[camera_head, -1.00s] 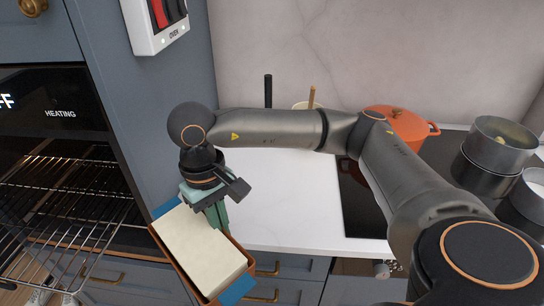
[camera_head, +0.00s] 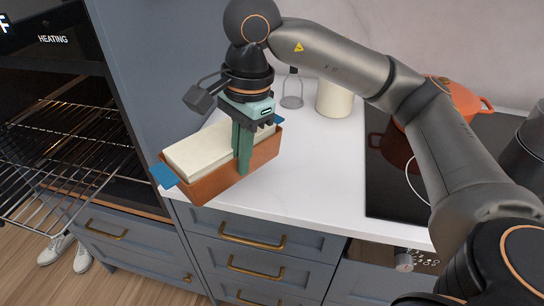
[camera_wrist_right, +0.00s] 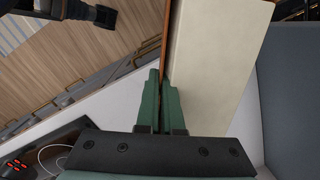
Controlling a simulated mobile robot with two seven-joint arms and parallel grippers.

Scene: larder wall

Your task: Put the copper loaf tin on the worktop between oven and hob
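The copper loaf tin (camera_head: 232,176) holds a pale cream block (camera_head: 205,152) and has blue pieces at both ends. My right gripper (camera_head: 242,165) is shut on the tin's long near wall, with its green fingers pointing down. The right wrist view shows the fingers (camera_wrist_right: 161,105) closed at the tin's brown wall (camera_wrist_right: 166,45). The tin is at the left front part of the white worktop (camera_head: 305,175), its left end reaching past the front edge. Whether its base touches the worktop cannot be told.
The oven (camera_head: 60,130) at left is open with its wire rack (camera_head: 75,150) out. The black hob (camera_head: 395,190) at right carries an orange pot (camera_head: 400,145). A cream jar (camera_head: 334,99) and a whisk (camera_head: 291,92) stand at the back. The worktop right of the tin is clear.

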